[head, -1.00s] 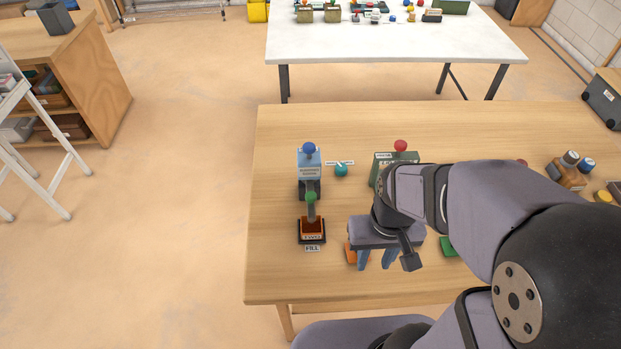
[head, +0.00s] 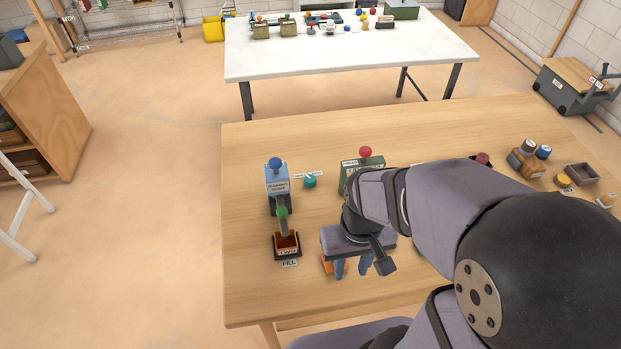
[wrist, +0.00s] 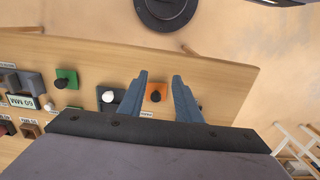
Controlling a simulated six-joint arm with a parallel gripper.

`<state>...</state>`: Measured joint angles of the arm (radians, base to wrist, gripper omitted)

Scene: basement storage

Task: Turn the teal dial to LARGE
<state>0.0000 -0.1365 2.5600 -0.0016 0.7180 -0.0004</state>
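The teal dial (head: 310,181) is a small round knob on the wooden table, between a blue-grey machine and a dark green box. A white label strip lies just behind it; its words are too small to read. My gripper (head: 353,271) is near the table's front, over an orange plate, in front of the dial and to its right, well apart from it. In the wrist view my gripper (wrist: 159,78) has its two blue-grey fingers spread with nothing held. The dial does not show in the wrist view.
The blue-grey machine (head: 277,181) with a blue ball stands left of the dial. The green box (head: 348,180) with a red ball stands right. The orange plate (wrist: 156,93) bears a black knob.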

